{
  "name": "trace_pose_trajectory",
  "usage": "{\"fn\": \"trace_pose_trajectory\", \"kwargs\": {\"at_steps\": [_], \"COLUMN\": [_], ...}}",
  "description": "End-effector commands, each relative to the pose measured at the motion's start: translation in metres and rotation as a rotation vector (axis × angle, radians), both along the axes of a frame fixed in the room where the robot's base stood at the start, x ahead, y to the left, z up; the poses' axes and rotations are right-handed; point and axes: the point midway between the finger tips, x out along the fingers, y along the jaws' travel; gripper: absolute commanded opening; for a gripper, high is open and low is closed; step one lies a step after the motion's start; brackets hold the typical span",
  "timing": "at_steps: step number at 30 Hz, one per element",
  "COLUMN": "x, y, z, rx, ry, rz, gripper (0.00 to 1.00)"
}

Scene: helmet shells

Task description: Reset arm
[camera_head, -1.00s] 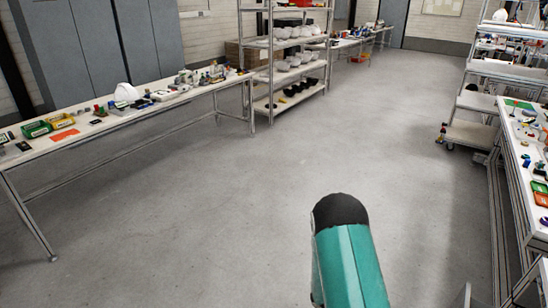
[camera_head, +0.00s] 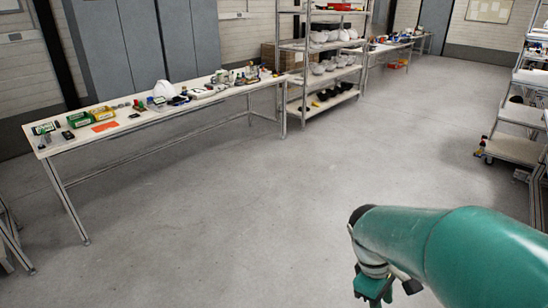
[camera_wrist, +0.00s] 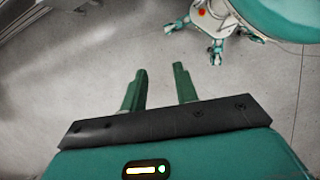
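My gripper (camera_wrist: 161,88) shows in the wrist view with its two green fingers apart and nothing between them. Bare grey floor lies behind the fingers. In the head view my teal arm reaches in from the lower right, and part of my gripper (camera_head: 374,290) hangs at its end above the floor, cut by the lower edge. Part of my own teal body and a leg show at the upper right of the wrist view.
A long workbench (camera_head: 160,122) with small parts and a white helmet shell (camera_head: 164,89) stands at the left. A shelf rack (camera_head: 322,45) with white shells stands at the back. A wheeled cart (camera_head: 515,149) is at the right. The middle floor (camera_head: 240,210) is clear.

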Motion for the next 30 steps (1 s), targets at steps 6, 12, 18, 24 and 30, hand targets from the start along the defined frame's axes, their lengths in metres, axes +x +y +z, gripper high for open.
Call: {"fn": "trace_pose_trajectory", "kwargs": {"at_steps": [6, 12, 18, 24, 30], "x": [-0.016, -0.035, -0.053, -0.06, -0.06], "y": [0.027, 0.05, 0.069, 0.075, 0.075], "z": [0.05, 0.089, 0.117, 0.126, 0.126], "rx": [0.089, 0.211, 0.343, 0.397, 0.398], "ry": [-0.277, -0.502, -0.665, -0.717, -0.716], "rz": [-0.233, -0.445, -0.621, -0.688, -0.688], "gripper": [0.3, 0.3, 0.3, 0.3, 0.3]}}
